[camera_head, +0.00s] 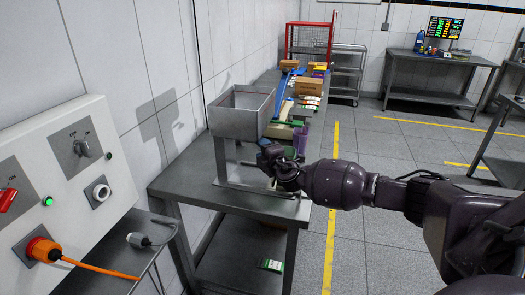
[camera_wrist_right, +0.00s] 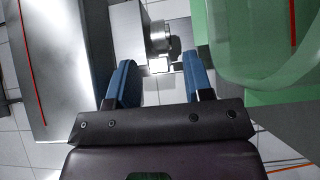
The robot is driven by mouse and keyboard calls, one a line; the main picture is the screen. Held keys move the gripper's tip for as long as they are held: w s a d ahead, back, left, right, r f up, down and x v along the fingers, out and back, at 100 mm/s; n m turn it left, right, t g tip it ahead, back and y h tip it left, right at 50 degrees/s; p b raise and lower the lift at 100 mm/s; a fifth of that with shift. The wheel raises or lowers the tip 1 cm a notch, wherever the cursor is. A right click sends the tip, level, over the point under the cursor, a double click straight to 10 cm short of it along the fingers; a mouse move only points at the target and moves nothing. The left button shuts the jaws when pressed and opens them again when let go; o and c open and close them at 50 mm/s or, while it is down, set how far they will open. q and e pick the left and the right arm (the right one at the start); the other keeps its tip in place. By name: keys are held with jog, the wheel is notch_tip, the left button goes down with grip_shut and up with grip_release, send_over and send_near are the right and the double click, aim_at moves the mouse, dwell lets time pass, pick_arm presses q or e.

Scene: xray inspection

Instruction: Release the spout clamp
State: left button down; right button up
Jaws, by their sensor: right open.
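A grey metal hopper (camera_head: 240,115) stands on a metal frame at the near end of the long workbench. My right gripper (camera_head: 268,152) is beside the frame, just below and to the right of the hopper, and hides what is behind it. In the right wrist view, my right gripper (camera_wrist_right: 160,85) has its two blue fingers apart. A grey metal block with a round knob-like fitting (camera_wrist_right: 158,38), perhaps the spout clamp, lies ahead between the fingertips. I cannot tell whether the fingers touch it. My left gripper is not in view.
A green translucent thing (camera_wrist_right: 255,45) is close to the right finger in the wrist view. Several boxes and a red wire cage (camera_head: 309,42) are farther along the bench (camera_head: 180,181). A control panel (camera_head: 62,190) with an orange plug stands at the left.

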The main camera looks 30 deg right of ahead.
grip_shut()
jog(key=shift+a, duration=0.1)
